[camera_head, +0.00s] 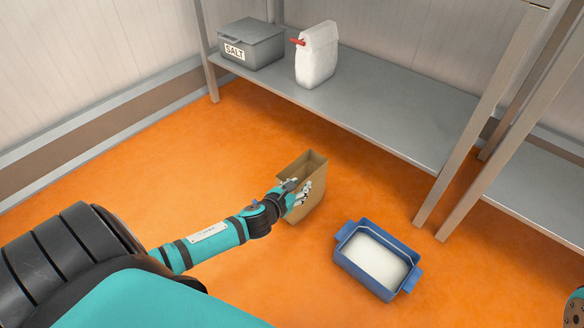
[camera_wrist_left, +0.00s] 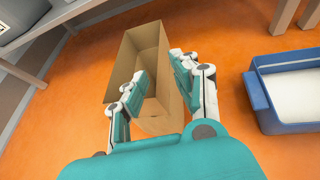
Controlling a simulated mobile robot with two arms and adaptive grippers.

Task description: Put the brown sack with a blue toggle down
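The brown sack (camera_head: 314,193) stands upright with its top open, on or just above the orange floor; I cannot tell which. No blue toggle can be made out on it. My left gripper (camera_head: 297,190) is at its near side. In the left wrist view, the fingers (camera_wrist_left: 160,82) are apart, on either side of the near end of the sack (camera_wrist_left: 145,48). They overlap its walls in the picture, and I cannot tell if they press on it. My right gripper is not in view; only a bit of my right arm shows at the right edge.
A blue tub (camera_head: 345,258) with white contents stands on the floor to the right of the sack. Behind is a grey shelf (camera_head: 390,115) with posts, holding a grey salt box (camera_head: 262,46) and a white sack with a red toggle (camera_head: 318,58). Orange floor left of the sack is clear.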

